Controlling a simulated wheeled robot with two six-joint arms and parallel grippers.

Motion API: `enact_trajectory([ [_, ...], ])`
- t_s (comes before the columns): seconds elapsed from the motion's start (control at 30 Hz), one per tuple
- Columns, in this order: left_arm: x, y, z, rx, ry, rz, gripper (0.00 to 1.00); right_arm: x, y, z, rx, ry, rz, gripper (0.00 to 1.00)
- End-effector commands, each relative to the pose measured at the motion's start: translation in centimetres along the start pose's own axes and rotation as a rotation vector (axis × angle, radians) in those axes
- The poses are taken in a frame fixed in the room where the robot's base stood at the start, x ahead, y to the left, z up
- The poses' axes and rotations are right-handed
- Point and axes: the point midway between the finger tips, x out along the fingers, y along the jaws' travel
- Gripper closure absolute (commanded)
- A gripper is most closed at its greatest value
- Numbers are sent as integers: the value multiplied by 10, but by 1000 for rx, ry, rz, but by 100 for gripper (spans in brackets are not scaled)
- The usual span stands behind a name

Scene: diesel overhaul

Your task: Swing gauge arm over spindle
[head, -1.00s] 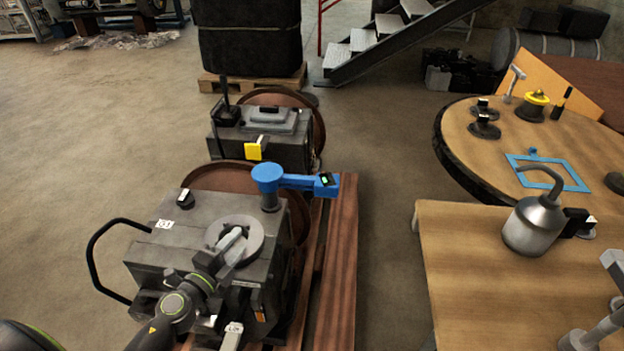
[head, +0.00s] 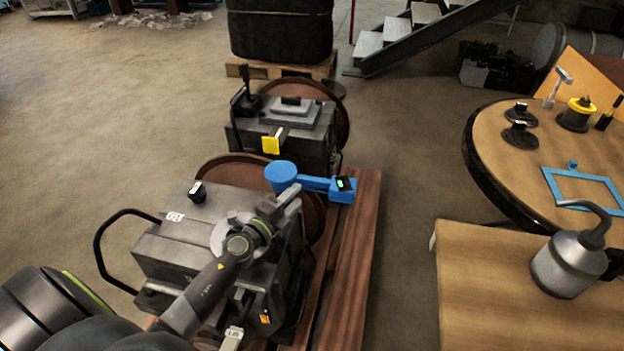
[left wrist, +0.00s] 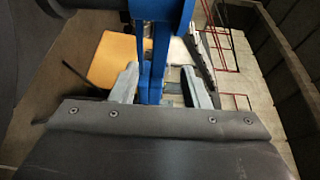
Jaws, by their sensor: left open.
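The blue gauge arm (head: 315,184) has a round cap at its left end and a block with a small green display at its right end. It points to the right, away from the near grey machine housing (head: 180,240). A pale round disc (head: 219,236) on the housing top is partly hidden by my left arm; I cannot tell whether it is the spindle. My left gripper (head: 288,197) is open just in front of the gauge arm. In the left wrist view, blue gauge parts (left wrist: 153,60) show between the open fingers (left wrist: 160,88). Contact cannot be told. My right gripper is out of view.
A second housing (head: 290,140) with a yellow tab (head: 271,146) stands behind on the pallet (head: 350,250). A wooden table (head: 490,290) with a metal oil can (head: 568,262) and a round table (head: 500,170) stand right. A floor gap separates pallet and tables.

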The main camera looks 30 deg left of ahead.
Motion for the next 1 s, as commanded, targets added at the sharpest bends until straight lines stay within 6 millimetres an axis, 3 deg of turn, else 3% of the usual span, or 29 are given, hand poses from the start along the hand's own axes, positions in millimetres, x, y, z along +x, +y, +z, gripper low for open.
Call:
enact_trajectory([
  [0.2,45,1,0,0,1,-2,58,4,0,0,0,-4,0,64],
  [0.4,72,2,0,-1,1,-1,58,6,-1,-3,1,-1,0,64],
  [0.87,83,0,0,-1,0,1,58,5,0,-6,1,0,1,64],
  [1.0,83,0,0,-1,0,1,75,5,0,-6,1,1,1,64],
])
